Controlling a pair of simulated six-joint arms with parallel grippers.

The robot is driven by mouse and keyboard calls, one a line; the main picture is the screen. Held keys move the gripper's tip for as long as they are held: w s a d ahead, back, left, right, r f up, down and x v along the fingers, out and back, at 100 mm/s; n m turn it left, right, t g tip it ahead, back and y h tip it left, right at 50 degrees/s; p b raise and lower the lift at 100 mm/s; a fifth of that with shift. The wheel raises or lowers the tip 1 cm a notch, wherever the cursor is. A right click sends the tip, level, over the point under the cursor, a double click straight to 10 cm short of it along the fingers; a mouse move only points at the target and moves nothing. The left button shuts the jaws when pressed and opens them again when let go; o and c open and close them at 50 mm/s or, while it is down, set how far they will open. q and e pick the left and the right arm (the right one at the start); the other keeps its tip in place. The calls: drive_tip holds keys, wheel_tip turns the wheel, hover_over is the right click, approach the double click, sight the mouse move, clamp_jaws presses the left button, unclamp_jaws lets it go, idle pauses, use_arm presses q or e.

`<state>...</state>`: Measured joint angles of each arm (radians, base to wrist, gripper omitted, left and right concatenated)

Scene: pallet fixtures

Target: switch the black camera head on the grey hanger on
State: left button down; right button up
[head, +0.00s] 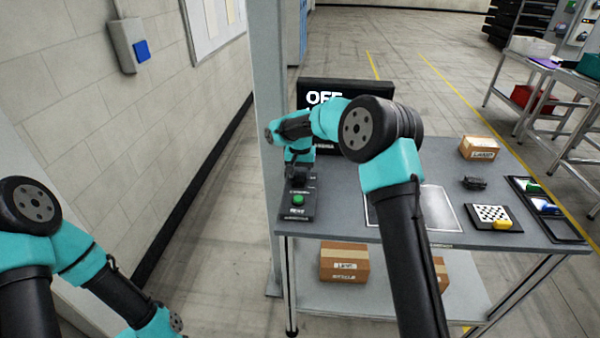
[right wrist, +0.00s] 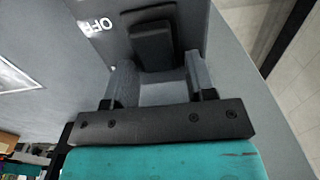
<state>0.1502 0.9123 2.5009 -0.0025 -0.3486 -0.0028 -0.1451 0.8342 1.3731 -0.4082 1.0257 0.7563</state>
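My right gripper (head: 297,172) is low over the left end of the grey table, behind a black box with a green button (head: 298,200). In the right wrist view my right gripper (right wrist: 158,75) has its two grey fingers apart. A black block (right wrist: 152,45) on a dark base (right wrist: 185,15) shows between and just beyond the fingertips; I cannot tell whether they touch it. I cannot make out whether this block is the camera head, and no grey hanger shows clearly. A black screen (head: 322,97) behind my right arm reads OFF. My left gripper is out of view.
The grey table (head: 350,222) also holds a cardboard box (head: 479,148), a small black device (head: 475,183), a checkered board (head: 485,214) and a black tray (head: 570,232). A grey post (head: 270,70) stands close to the table's left end. Open floor lies left of it.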

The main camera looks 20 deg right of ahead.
drive_tip(key=c, duration=0.8)
drive_tip(key=shift+o, duration=0.2)
drive_tip(key=shift+s+r+t+h, duration=0.2)
drive_tip(key=shift+t+h, duration=0.2)
drive_tip(key=shift+t, duration=0.45)
drive_tip(key=shift+s+r+t+h, duration=0.15)
drive_tip(key=shift+t+h, duration=0.25)
drive_tip(key=shift+t, duration=0.85)
drive_tip(key=shift+a, duration=0.1)
drive_tip(key=o, duration=0.9)
drive_tip(key=shift+s, duration=0.1)
